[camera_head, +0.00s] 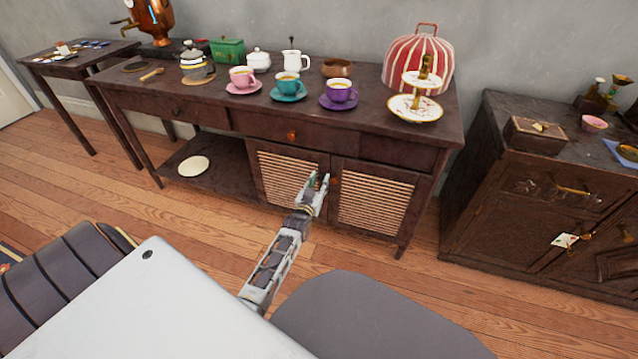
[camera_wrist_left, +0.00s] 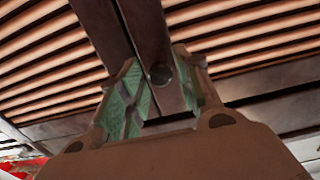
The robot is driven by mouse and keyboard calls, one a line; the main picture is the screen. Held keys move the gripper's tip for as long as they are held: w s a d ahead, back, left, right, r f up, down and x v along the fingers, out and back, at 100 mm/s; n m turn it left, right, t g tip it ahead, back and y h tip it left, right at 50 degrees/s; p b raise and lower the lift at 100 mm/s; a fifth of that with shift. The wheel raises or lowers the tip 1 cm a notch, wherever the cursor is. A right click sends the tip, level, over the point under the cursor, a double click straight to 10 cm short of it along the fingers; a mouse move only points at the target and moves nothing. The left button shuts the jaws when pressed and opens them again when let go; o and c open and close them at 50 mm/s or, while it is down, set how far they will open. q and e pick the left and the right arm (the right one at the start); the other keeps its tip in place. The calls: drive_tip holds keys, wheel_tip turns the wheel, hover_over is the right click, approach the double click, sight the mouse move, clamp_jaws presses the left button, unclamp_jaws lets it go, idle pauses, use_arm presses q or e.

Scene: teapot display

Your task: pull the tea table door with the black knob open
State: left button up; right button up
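The dark wooden tea table (camera_head: 225,118) has two slatted doors side by side below its drawers. The left door (camera_head: 283,176) and the right door (camera_head: 375,203) look shut. My left gripper (camera_head: 319,179) is at the seam between them. In the left wrist view, the black knob (camera_wrist_left: 160,74) sits on a door stile between the green-padded fingertips of my left gripper (camera_wrist_left: 158,78). The fingers are apart, with a small gap around the knob. The black knob is hidden there. My right gripper is not in view.
Colored cups on saucers (camera_head: 289,86), a tiered stand (camera_head: 416,106) and a red striped dome (camera_head: 418,64) stand on the table top. A white plate (camera_head: 193,166) lies on the lower shelf. A grey rounded seat (camera_head: 375,318) is in front. A dark cabinet (camera_head: 540,190) stands right.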

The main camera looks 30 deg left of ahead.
use_arm(q)
clamp_jaws()
drive_tip(key=shift+s, duration=0.2)
idle(0.3)
